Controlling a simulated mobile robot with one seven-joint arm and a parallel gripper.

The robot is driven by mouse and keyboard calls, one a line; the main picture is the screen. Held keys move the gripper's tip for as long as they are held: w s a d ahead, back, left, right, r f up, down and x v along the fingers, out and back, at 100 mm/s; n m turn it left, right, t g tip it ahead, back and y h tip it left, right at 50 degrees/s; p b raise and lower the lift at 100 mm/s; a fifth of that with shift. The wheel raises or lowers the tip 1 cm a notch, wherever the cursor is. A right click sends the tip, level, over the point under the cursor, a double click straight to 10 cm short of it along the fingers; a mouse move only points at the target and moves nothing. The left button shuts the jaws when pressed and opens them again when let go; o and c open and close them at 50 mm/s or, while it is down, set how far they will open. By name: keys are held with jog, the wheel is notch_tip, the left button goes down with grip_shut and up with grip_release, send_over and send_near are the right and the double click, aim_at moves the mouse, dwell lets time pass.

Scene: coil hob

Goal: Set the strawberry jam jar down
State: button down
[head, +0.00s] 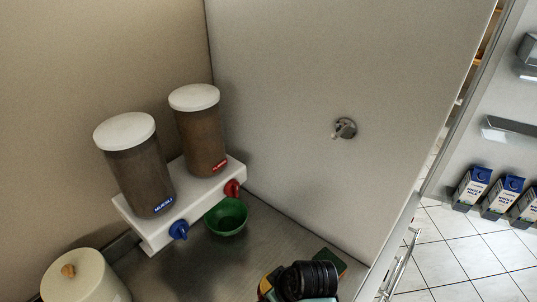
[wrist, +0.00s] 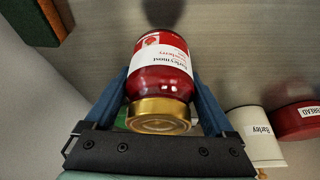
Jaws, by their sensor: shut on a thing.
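The strawberry jam jar (wrist: 158,82) is red with a gold lid (wrist: 158,116) and a white label that reads strawberry. It shows in the wrist view, between the two blue fingers of my gripper (wrist: 162,72). My gripper is shut on the jar's sides, with the lid towards the palm. A dark shadow lies on the grey surface beyond the jar's base. I cannot tell whether the base touches that surface. I cannot make out the jar in the head view, where my arm's end fills the bottom edge.
A muesli dispenser (head: 140,170) and a second dispenser (head: 201,135) stand above a green bowl (head: 226,217) at the corner. A cream canister (head: 85,280) stands lower left. In the wrist view, a barley canister (wrist: 252,128) and a red bread bin (wrist: 301,121) are at right.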

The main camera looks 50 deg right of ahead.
jog(key=shift+w+f, duration=0.1)
jog(key=shift+f, duration=2.6)
jog(key=shift+f, duration=0.1)
grip_release()
jog(key=v, duration=1.2)
